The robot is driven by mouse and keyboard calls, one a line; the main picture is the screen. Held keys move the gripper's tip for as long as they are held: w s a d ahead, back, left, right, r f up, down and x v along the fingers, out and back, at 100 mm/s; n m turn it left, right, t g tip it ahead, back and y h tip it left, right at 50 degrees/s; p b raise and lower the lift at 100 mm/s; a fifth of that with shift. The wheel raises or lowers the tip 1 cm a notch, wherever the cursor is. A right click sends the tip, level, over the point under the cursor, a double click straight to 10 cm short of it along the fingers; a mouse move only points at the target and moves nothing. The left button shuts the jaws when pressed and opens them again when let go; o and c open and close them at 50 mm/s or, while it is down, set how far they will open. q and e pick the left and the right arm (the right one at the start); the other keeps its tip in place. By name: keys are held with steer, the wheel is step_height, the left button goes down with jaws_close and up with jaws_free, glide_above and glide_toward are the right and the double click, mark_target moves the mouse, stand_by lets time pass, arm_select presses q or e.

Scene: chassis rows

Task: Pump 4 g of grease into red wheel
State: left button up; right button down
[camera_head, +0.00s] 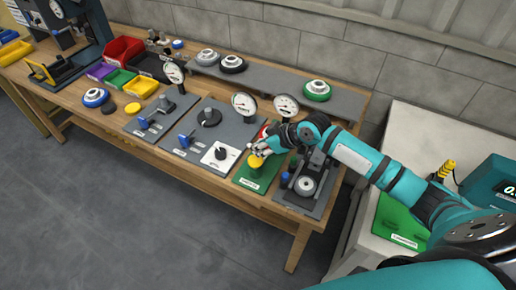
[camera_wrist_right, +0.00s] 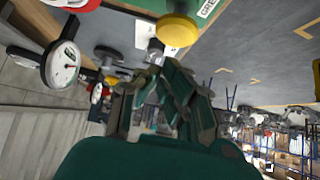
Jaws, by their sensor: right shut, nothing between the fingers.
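A yellow push knob (camera_head: 255,161) stands on a green plate (camera_head: 246,182) at the bench's front edge; the knob also shows in the wrist view (camera_wrist_right: 177,30). My right gripper (camera_head: 259,148) is shut and empty just above or beside the knob; I cannot tell whether they touch. The red wheel (camera_head: 264,131) is mostly hidden behind my gripper, at the back of the green plate. Its red rim shows at the top of the wrist view (camera_wrist_right: 82,5). A round dial gauge (camera_head: 286,105) stands behind it. My left gripper is not in view.
Grey stations with gauges and blue-handled clamps (camera_head: 186,140) line the bench on the left. Another grey station (camera_head: 305,186) is close on the right. A rear shelf (camera_head: 275,82) holds grey, black and green wheels (camera_head: 317,91). A blue wheel (camera_head: 96,97) lies at left.

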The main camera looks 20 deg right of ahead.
mark_target(257, 159)
steer(key=shift+s+f, duration=0.1)
steer(key=shift+f, duration=1.1)
step_height(257, 159, down, 3)
steer(key=shift+f+b, duration=0.1)
steer(key=shift+b, duration=0.85)
steer(key=shift+r, duration=0.2)
